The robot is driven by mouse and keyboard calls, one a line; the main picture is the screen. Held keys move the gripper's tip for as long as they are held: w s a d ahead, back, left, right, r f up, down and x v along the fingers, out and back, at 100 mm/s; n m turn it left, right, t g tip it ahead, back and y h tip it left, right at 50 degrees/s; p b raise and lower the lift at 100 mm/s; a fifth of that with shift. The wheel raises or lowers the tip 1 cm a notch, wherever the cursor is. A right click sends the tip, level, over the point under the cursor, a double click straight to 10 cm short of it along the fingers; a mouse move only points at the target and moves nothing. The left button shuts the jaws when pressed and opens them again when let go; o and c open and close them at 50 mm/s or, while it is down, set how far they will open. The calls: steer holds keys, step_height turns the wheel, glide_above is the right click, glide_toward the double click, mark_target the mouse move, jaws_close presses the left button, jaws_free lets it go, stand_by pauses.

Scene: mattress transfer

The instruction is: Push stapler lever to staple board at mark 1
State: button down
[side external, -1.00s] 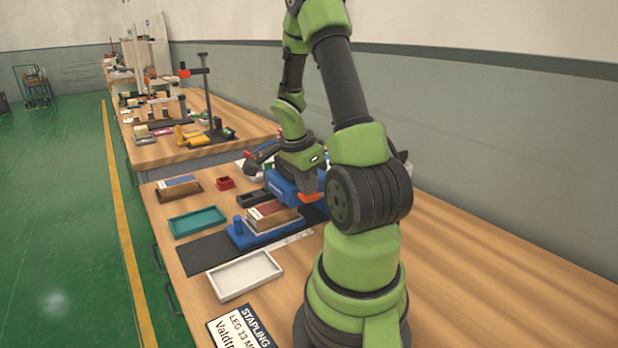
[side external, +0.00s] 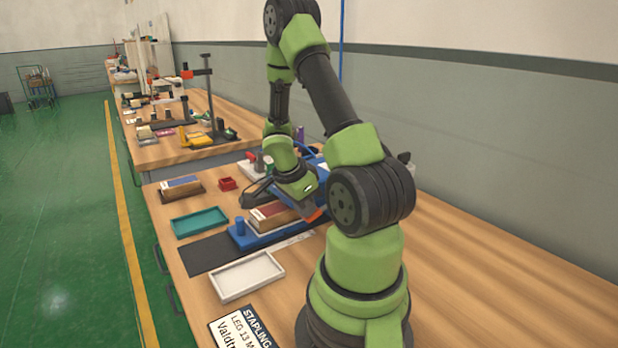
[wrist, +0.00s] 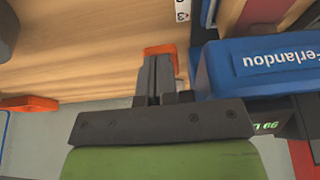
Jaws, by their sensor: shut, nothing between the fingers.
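The blue stapler (wrist: 262,66), with white lettering, lies close to the right of my gripper (wrist: 155,65) in the wrist view. My gripper is shut and empty, its fingertips beside or against an orange piece (wrist: 160,50) that looks like the lever; I cannot tell whether they touch. In the side view my arm's end covers most of the stapler, and an orange part (side external: 314,216) shows below it. The board (side external: 268,212), brown with a red and white top, sits on a blue fixture (side external: 262,239). Mark 1 cannot be made out.
A teal tray (side external: 199,222) and a white tray (side external: 246,276) stand toward the table's near left. A second orange piece (wrist: 30,104) shows in the wrist view. The right side of the table is clear.

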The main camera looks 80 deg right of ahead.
steer(key=shift+w+r, duration=0.15)
steer(key=shift+r, duration=0.25)
steer(key=w+a+f+v, duration=0.1)
steer(key=a+v, duration=0.1)
steer(key=v, duration=1)
steer(key=shift+w+r, duration=0.4)
steer(key=shift+a, duration=0.1)
steer(key=a+r+n+t+y, duration=0.1)
steer(key=a+r+n+t, duration=0.2)
steer(key=a+n, duration=0.4)
steer(key=s+a+r+n+t+y, duration=0.1)
steer(key=a+r+n+t+y, duration=0.1)
steer(key=a+n, duration=0.5)
steer(key=s+a+r+n+t+y, duration=0.1)
steer(key=a+r+n+t, duration=0.4)
steer(key=n, duration=0.4)
steer(key=shift+s+a+r+y, duration=0.25)
steer(key=shift+a+r+y, duration=0.2)
steer(key=shift+a, duration=0.55)
